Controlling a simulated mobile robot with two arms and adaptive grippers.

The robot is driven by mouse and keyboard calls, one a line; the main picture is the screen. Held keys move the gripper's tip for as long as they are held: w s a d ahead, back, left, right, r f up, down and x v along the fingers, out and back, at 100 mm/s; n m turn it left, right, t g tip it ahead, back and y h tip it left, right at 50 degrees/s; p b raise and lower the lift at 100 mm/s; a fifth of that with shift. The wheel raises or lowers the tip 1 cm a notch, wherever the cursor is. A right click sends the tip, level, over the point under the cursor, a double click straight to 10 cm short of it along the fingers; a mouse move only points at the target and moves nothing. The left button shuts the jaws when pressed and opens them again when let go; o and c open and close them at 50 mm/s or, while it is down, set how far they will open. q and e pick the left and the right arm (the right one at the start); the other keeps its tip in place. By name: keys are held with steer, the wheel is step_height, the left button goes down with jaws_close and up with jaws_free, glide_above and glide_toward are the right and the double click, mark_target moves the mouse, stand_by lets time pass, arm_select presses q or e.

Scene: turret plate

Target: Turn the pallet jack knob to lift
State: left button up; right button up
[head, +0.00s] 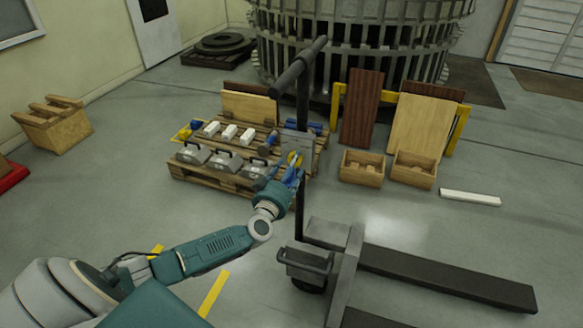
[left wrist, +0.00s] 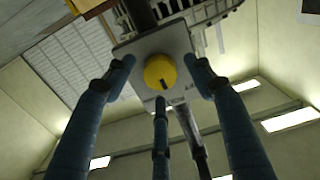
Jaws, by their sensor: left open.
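The pallet jack (head: 345,262) stands at the lower right, with its two dark forks pointing right. Its upright handle ends in a dark crossbar (head: 298,65) at the top. A grey plate (head: 299,142) on the handle carries a yellow round knob (head: 294,158); it also shows in the left wrist view as a yellow knob (left wrist: 160,72) with a dark mark on its lower part. My left gripper (head: 292,172) is at the knob, with blue fingers spread around it in the left wrist view (left wrist: 160,85). The fingers are open; contact cannot be told. My right gripper is not in view.
A wooden pallet (head: 215,178) with grey weights, white blocks and tools stands behind the handle. Two wooden boxes (head: 362,168) and brown boards (head: 361,108) stand to the right. A white bar (head: 470,197) lies on the floor. Floor at lower left is mostly clear.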

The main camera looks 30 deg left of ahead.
arm_select(q)
steer(key=shift+w, duration=0.2)
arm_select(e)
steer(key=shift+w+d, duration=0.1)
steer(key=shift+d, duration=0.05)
arm_select(q)
steer(key=shift+c, duration=0.2)
steer(key=c, duration=1.1)
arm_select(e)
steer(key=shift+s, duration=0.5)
